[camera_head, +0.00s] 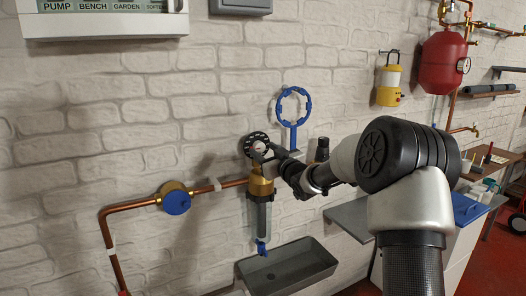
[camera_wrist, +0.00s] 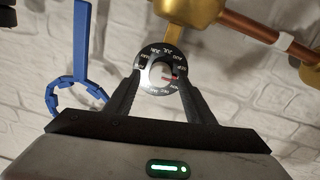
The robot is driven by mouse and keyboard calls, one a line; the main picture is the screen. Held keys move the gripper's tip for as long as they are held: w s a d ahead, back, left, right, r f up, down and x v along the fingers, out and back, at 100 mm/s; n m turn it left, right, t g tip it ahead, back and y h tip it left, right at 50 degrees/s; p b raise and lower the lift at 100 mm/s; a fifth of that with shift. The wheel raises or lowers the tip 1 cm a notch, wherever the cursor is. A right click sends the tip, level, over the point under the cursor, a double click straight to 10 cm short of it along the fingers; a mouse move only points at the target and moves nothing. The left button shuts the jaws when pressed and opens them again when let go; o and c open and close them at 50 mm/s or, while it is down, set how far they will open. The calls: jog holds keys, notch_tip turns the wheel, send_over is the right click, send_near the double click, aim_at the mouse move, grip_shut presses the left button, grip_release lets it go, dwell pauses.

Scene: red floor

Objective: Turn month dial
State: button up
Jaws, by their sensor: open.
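The month dial (camera_wrist: 158,51) is a black ring with white month letters around a pale centre, with a small red mark at its right side. It sits on the brass filter head, and it also shows in the head view (camera_head: 250,139). My gripper (camera_wrist: 161,77) is open, with one black finger on each side of the dial's pale centre, overlapping the ring in the wrist view. Whether the fingers touch the dial, I cannot tell. In the head view my gripper (camera_head: 268,155) is right at the dial and partly covers it.
A copper pipe (camera_head: 234,184) runs left from the brass filter head (camera_head: 261,187) to a blue-capped valve (camera_head: 176,202). A clear filter bowl (camera_head: 261,219) hangs above a grey trough (camera_head: 287,268). A blue ring wrench (camera_head: 293,119) hangs close by my gripper.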

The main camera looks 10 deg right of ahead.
jog(key=shift+w+a, duration=0.25)
jog(key=shift+w, duration=0.45)
jog(key=c, duration=1.1)
jog(key=shift+o, duration=0.2)
jog(key=shift+r+m, duration=0.1)
jog(key=shift+m, duration=0.2)
jog(key=shift+m+p, duration=0.9)
jog(key=shift+m, duration=0.3)
jog(key=shift+d+m+p, duration=0.1)
jog(key=shift+m+p, duration=0.55)
jog(key=shift+m, duration=0.75)
